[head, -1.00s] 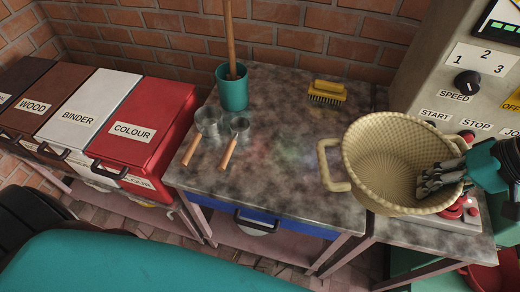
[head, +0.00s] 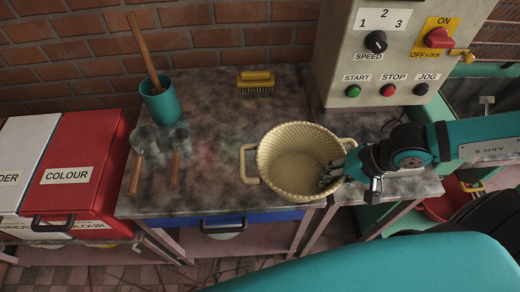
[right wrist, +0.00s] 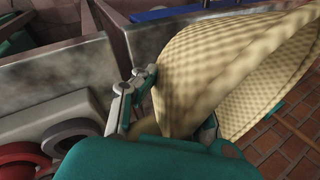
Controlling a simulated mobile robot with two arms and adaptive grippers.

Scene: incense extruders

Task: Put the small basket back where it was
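The small basket (head: 290,152) is cream and woven, with a loop handle on its left side. In the head view it is at the right end of the stone-topped table, tilted, its open mouth facing up. My right gripper (head: 332,174) is at its right rim with fingers reaching inside. In the right wrist view the basket wall (right wrist: 225,65) runs between the gripper's (right wrist: 165,105) fingers; the far finger is mostly hidden. Whether the base touches the table is unclear. My left gripper is not in view.
The table (head: 215,125) also holds a teal pot (head: 161,103) with a wooden stick, two metal scoops (head: 146,140) and a yellow brush (head: 256,82). A control box (head: 385,65) stands behind right. A red COLOUR bin (head: 75,170) is at left. The table's middle is clear.

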